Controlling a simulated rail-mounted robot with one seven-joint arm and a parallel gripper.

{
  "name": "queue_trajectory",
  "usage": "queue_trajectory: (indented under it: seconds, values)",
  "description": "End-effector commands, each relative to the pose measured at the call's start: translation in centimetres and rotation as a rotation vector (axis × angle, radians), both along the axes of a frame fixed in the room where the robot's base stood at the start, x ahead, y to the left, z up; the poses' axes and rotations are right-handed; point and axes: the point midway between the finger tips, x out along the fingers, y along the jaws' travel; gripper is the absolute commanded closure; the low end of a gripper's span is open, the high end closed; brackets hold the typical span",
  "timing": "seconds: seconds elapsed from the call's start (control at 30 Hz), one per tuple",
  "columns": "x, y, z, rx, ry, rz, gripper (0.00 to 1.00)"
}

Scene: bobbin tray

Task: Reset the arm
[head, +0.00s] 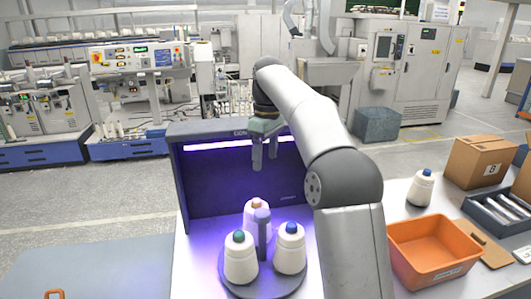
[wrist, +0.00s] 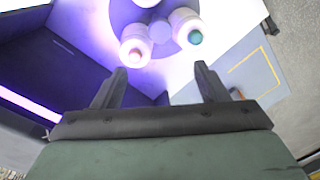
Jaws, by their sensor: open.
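My gripper (head: 264,160) hangs at the end of my raised arm, in front of the dark back panel of the lit station. It is apart from the bobbins below it. In the wrist view its two fingers (wrist: 160,88) stand wide apart with nothing between them.
An orange bin (head: 435,250), another white bobbin (head: 421,187), a cardboard box (head: 480,160) and a dark tray of pale tubes (head: 497,212) are on the right. The lit station's back panel (head: 215,195) stands close behind my gripper. Grey floor lies left.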

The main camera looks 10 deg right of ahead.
Motion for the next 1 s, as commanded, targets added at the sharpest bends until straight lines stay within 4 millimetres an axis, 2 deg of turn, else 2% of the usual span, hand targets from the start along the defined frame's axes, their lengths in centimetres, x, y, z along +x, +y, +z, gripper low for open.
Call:
queue_trajectory:
  seconds: [0.37, 0.47, 0.53, 0.67, 0.77, 0.87, 1.0]
  values:
    - [0.0, 0.0, 0.1, 0.0, 0.0, 0.0, 0.33]
    - [-0.9, 0.1, 0.3, -0.011, -0.005, -0.024, 0.33]
    - [-2.2, 0.2, 0.3, -0.026, -0.012, -0.06, 0.33]
    - [-6.3, 0.1, -0.4, -0.061, -0.032, -0.177, 0.33]
    - [-10.5, -0.5, -1.7, -0.079, -0.054, -0.296, 0.33]
    - [-15.3, -1.3, -3.7, -0.089, -0.074, -0.421, 0.33]
    - [-22.5, -2.7, -7.4, -0.084, -0.1, -0.604, 0.33]
